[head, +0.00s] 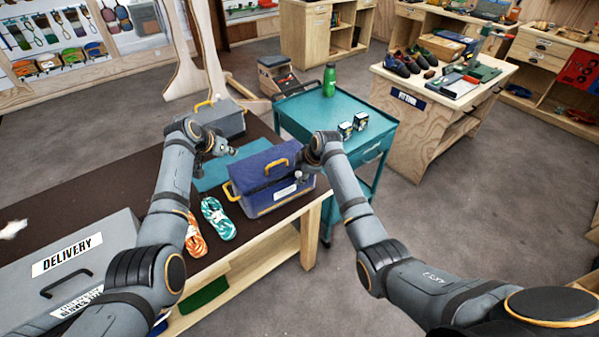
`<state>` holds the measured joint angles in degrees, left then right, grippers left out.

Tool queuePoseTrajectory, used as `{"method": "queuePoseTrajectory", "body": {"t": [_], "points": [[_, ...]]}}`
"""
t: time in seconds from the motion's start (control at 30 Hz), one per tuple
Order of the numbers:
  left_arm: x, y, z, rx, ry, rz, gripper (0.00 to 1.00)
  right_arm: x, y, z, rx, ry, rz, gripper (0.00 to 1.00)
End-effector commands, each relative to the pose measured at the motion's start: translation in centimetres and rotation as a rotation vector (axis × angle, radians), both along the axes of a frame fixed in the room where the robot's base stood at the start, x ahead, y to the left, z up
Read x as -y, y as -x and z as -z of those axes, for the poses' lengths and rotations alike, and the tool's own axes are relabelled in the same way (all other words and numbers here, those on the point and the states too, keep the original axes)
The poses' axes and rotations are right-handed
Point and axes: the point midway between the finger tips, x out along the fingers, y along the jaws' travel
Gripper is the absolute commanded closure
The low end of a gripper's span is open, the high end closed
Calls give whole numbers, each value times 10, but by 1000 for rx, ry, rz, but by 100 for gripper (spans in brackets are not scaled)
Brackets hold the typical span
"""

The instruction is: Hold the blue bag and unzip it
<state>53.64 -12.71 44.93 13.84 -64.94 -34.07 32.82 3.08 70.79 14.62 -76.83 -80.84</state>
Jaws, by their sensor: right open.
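The blue bag (258,207) stands upright on the dark-topped wooden bench. It has a yellow strap on top, a yellow handle at its left end and a white label on its front. I cannot make out its zip or whether it is open. My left gripper (222,147) is over a teal mat, behind and left of the bag and apart from it. Its fingers are too small to tell open or shut. My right gripper (301,177) is open at the bag's right end, partly hidden by my wrist; I cannot tell whether it touches the bag.
A grey delivery box (70,262) fills the bench's near left. A teal cart (335,108) with a green bottle (329,80) stands close on the right.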

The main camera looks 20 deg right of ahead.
Motion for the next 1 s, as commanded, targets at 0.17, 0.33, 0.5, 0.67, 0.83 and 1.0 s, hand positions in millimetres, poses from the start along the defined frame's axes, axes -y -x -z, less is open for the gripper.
{"method": "queuePoseTrajectory", "body": {"t": [0.17, 0.33, 0.5, 0.67, 0.83, 1.0], "points": [[0, 0, 0, 0, 0, 0, 100, 1, 2, -5, 1, 0, 0, 53], [0, 0, 0, 0, 0, 0, 100, 8, 17, -35, 5, 1, 0, 53], [0, 0, 0, 0, 0, 0, 100, 16, 36, -71, 4, 2, 1, 53], [0, 0, 0, 0, 0, 0, 100, 21, 48, -95, 3, 1, 0, 53], [0, 0, 0, 0, 0, 0, 100, 23, 54, -104, 0, 0, 0, 53], [0, 0, 0, 0, 0, 0, 100, 23, 54, -105, -1, 0, 0, 53]]}}
